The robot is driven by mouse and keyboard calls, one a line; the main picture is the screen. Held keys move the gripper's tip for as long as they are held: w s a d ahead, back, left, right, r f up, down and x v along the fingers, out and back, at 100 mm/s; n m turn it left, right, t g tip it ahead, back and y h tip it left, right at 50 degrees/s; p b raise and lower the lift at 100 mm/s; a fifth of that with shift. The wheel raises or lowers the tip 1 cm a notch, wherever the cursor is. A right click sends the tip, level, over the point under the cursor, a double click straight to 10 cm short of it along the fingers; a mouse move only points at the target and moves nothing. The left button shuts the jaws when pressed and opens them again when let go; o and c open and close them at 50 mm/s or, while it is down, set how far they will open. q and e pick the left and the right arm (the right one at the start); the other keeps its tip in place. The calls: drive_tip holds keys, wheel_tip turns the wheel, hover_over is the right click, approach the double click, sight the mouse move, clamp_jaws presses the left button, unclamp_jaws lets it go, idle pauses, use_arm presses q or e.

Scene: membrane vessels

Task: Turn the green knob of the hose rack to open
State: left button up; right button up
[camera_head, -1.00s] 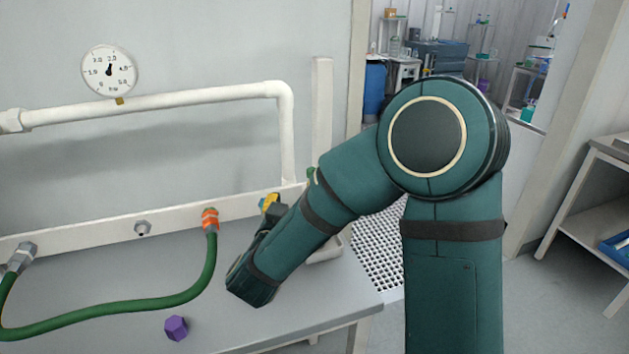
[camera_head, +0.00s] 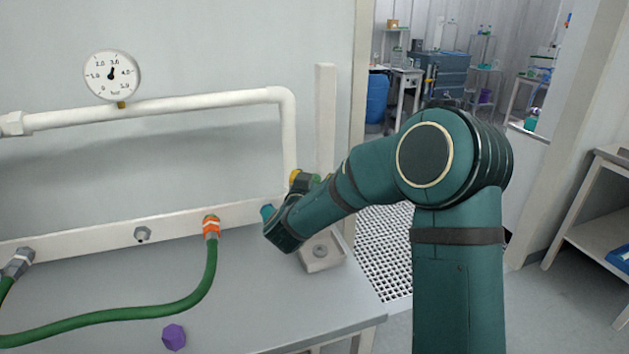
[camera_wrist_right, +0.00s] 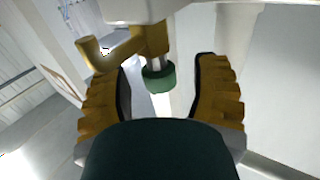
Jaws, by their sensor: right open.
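The green knob (camera_wrist_right: 158,79) shows in the right wrist view, on a short stem under a brass-coloured valve body (camera_wrist_right: 152,40). My right gripper (camera_wrist_right: 163,68) is open, with one yellow finger on each side of the knob and visible gaps to both. In the head view the right gripper (camera_head: 298,180) is up by the right end of the hose rack's rail (camera_head: 175,225), mostly hidden by my wrist. A bit of green (camera_head: 316,179) shows just behind it; I cannot tell if that is the knob. My left gripper is not in view.
A green hose (camera_head: 190,298) with an orange collar (camera_head: 211,227) hangs from the rail onto the grey bench (camera_head: 240,310). A purple hexagonal piece (camera_head: 174,337) lies in front. A gauge (camera_head: 112,75) stands on the white pipe (camera_head: 200,98).

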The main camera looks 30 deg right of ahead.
drive_tip(key=shift+w+d, duration=0.1)
clamp_jaws()
